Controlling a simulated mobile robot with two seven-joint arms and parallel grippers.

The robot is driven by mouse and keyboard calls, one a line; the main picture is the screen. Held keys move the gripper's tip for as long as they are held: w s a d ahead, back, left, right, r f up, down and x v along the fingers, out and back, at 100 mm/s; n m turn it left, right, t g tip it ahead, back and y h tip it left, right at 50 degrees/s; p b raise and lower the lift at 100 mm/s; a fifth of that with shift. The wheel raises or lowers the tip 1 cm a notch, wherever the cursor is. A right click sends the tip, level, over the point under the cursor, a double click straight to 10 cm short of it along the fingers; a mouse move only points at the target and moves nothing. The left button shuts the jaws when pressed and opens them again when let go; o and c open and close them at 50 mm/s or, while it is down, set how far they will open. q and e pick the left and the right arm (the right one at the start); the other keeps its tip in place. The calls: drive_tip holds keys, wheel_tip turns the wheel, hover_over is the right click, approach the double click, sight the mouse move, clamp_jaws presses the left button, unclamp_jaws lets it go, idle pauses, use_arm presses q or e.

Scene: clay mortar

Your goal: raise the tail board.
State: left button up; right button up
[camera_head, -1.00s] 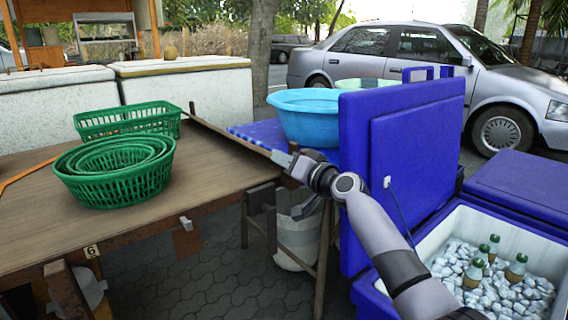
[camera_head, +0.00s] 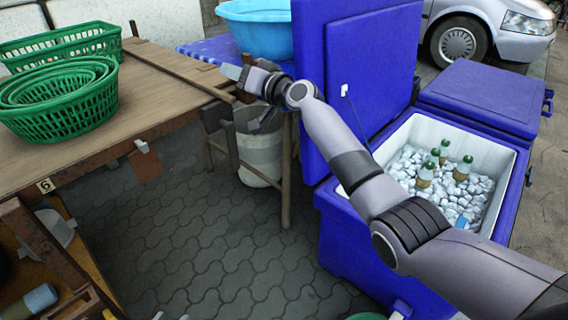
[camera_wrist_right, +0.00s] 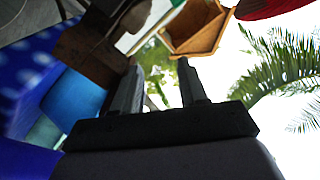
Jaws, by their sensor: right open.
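The tail board (camera_head: 180,66) is a long brown wooden strip along the right end of the wooden table (camera_head: 150,110). It lies about level with the table top. My right gripper (camera_head: 244,93) is at the near end of the board, with one finger above its near corner and the other lower. Its jaws are open, and whether they touch the board I cannot tell. In the right wrist view the two dark fingers (camera_wrist_right: 160,85) stand apart with nothing clearly between them. My left gripper is not in view.
Green baskets (camera_head: 60,98) sit on the table's left. A blue tub (camera_head: 258,32) stands behind the board.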

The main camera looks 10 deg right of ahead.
drive_tip(key=f+n, duration=0.1)
drive_tip(key=a+f+n+b, duration=0.1)
drive_tip(key=s+f+n, duration=0.1)
drive_tip(key=n, duration=0.1)
drive_tip(key=shift+a+f, duration=0.25)
drive_tip(key=shift+f, duration=0.05)
drive_tip(key=shift+s+a+f+n+b, duration=0.15)
drive_tip(key=shift+f+n+b, duration=0.45)
drive_tip(key=shift+f+n, duration=0.3)
drive_tip(key=shift+s+r+n+p, duration=0.15)
drive_tip(key=shift+r+n+p, duration=0.05)
drive_tip(key=shift+n+p, duration=0.2)
drive_tip(key=m+g+h+p, duration=0.1)
drive_tip(key=m+h+p, duration=0.1)
drive_tip(key=p, duration=0.9)
approach(234, 98)
drive_tip(key=s+f, duration=0.5)
drive_tip(key=f, duration=0.2)
drive_tip(key=s+d+f+m+g+h+p, duration=0.1)
drive_tip(key=s+d+f+h+p, duration=0.1)
drive_tip(key=s+p, duration=0.4)
drive_tip(key=shift+s+d+f, duration=0.3)
drive_tip(key=shift+s+d, duration=0.05)
drive_tip(key=shift+s, duration=2.05)
